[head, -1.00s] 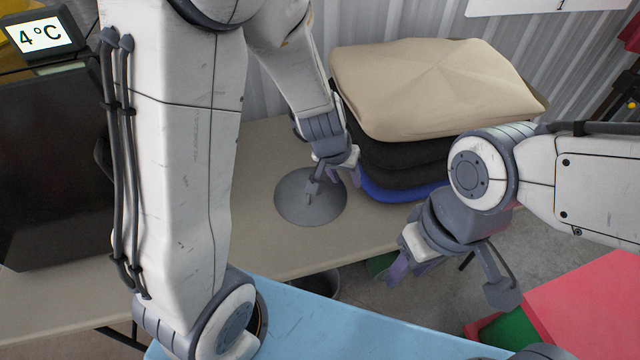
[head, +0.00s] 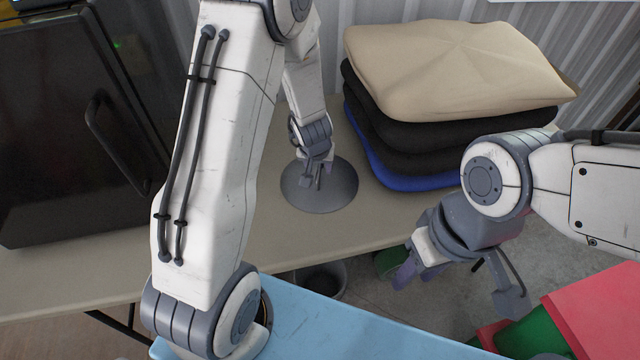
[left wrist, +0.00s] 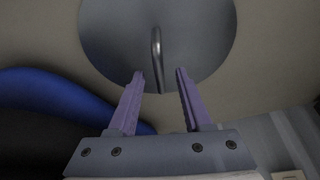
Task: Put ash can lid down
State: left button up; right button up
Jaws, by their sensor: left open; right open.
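The ash can lid (head: 341,198) is a round grey disc lying flat on the beige table near its front edge. My left gripper (head: 317,182) is over the lid, open and empty. In the left wrist view, the lid (left wrist: 205,40) shows a thin metal handle (left wrist: 156,45) at its middle. The purple fingers of the left gripper (left wrist: 160,73) are apart, with the handle in line with the gap between them. My right gripper (head: 408,270) is open and empty, out past the table's front edge. A dark open bucket (head: 334,281), possibly the ash can, stands on the floor, partly hidden.
Stacked cushions (head: 455,75) stand right of the lid, near my left gripper. A black appliance with a handle (head: 75,120) is at left. A blue surface (head: 350,335) is in front, and a red box (head: 600,310) is at lower right. Bare table (head: 260,225) lies around the lid.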

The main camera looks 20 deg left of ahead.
pick_arm(q)
jog(key=shift+b+x, duration=0.35)
jog(key=shift+x, duration=0.85)
grip_shut()
jog(key=shift+r, duration=0.1)
